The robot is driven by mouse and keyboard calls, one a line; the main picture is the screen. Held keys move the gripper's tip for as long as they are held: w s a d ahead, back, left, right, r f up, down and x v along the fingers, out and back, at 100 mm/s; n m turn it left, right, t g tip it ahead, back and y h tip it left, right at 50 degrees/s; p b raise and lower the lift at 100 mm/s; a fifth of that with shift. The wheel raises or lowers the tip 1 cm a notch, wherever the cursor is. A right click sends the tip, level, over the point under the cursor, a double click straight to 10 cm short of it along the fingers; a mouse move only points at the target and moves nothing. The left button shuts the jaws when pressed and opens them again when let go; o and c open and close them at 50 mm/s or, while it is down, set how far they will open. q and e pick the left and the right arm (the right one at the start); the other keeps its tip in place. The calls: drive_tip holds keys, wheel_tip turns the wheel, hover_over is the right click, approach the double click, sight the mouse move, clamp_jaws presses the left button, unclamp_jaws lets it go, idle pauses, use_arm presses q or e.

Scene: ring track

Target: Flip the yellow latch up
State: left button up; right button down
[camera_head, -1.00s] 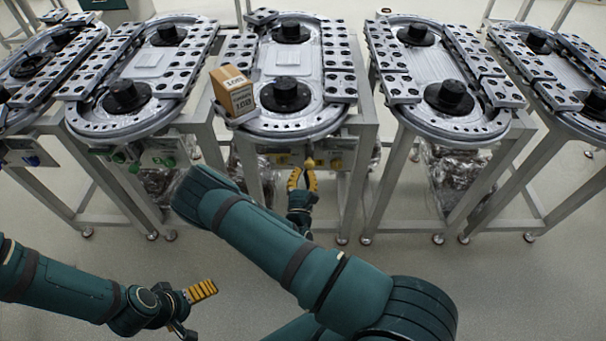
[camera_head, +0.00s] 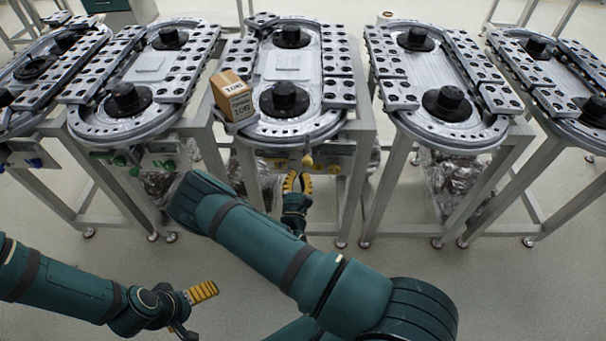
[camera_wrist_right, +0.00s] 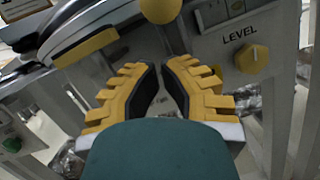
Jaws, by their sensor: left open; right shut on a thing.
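The yellow latch (camera_wrist_right: 160,10) shows a round yellow knob at the top of the right wrist view, on the front panel of the middle ring track. It also shows in the head view (camera_head: 308,160), just above my right gripper (camera_head: 298,176). In the right wrist view my right gripper (camera_wrist_right: 163,66) has its fingertips nearly together right below the knob. It is shut on the latch's lower part, though the part between the fingertips is hard to see. My left gripper (camera_head: 197,309) is open and empty, low at the left, far from the panel.
A yellow dial (camera_wrist_right: 252,60) marked LEVEL sits right of the latch. A yellow bar (camera_wrist_right: 86,47) lies to the left. A cardboard box (camera_head: 233,97) stands on the middle track's left edge. Metal legs (camera_head: 357,195) flank the panel. The floor in front is clear.

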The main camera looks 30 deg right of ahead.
use_arm(q)
drive_tip(key=shift+s+d+f, duration=0.1)
drive_tip(key=shift+s+d, duration=0.05)
drive_tip(key=shift+d, duration=0.2)
use_arm(e)
drive_tip(key=f+v, duration=0.1)
drive_tip(key=v, duration=0.9)
drive_tip(key=shift+f, duration=0.15)
drive_tip(key=shift+a, duration=0.1)
